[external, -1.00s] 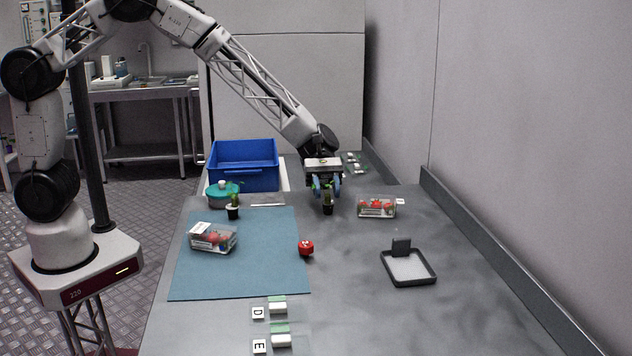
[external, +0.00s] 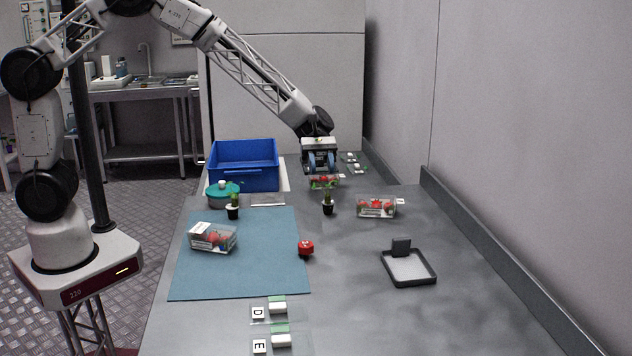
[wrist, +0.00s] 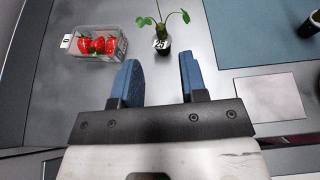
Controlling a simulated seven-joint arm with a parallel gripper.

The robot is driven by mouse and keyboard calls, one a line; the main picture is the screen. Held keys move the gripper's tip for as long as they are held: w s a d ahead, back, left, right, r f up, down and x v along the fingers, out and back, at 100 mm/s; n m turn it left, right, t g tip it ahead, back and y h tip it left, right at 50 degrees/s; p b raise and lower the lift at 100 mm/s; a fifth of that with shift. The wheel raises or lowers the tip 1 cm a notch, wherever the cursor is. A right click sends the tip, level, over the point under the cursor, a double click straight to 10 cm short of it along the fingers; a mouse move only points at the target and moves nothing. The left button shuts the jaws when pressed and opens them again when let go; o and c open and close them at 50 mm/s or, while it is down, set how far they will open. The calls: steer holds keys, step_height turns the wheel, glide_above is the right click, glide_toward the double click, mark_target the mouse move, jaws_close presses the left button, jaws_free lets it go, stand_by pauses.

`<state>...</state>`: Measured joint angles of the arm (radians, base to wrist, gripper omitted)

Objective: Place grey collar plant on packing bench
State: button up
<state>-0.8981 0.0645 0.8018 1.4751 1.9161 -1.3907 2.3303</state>
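A small leafy plant in a black pot (external: 327,207) stands upright on the grey bench (external: 350,270), just right of the blue mat's far corner. In the wrist view this plant (wrist: 161,38) has a pale numbered face at its pot; a grey collar cannot be made out clearly. The fingers (wrist: 162,78) show a clear gap.
A blue crate (external: 245,182) and teal round container (external: 222,195) are back left. A red object (external: 306,249) and black-rimmed tray (external: 408,281) are nearer.

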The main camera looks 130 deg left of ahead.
stand_by(0.7)
steer(key=w+d+r+n+t+y, duration=0.2)
steer(key=w+d+r+n+y, duration=0.25)
steer(key=d+r+n, duration=0.4)
steer(key=w+d+r+n+t+y, duration=0.2)
steer(key=w+d+r+n+y, duration=0.25)
steer(key=d+r+n, duration=0.45)
steer(key=s+d+r+n+g+y, duration=0.2)
steer(key=s+d+r+n+y, duration=0.3)
steer(key=s+d+n, duration=0.5)
steer(key=s+d+f+n+g+h, duration=0.1)
steer(key=s+d+n, duration=0.4)
steer(key=s, duration=0.5)
steer(key=s+d+f+n+g+h, duration=0.2)
steer(key=s+d+n+g, duration=0.3)
steer(key=s+d, duration=0.5)
steer(key=s+d+f+n+g+h, duration=0.1)
steer(key=s+d+f+n+g, duration=0.2)
steer(key=s+d+n, duration=0.4)
steer(key=s+d, duration=0.1)
steer(key=s, duration=0.2)
steer(key=shift+s+d+f, duration=0.15)
steer(key=shift+s+f, duration=0.1)
steer(key=shift+s, duration=0.05)
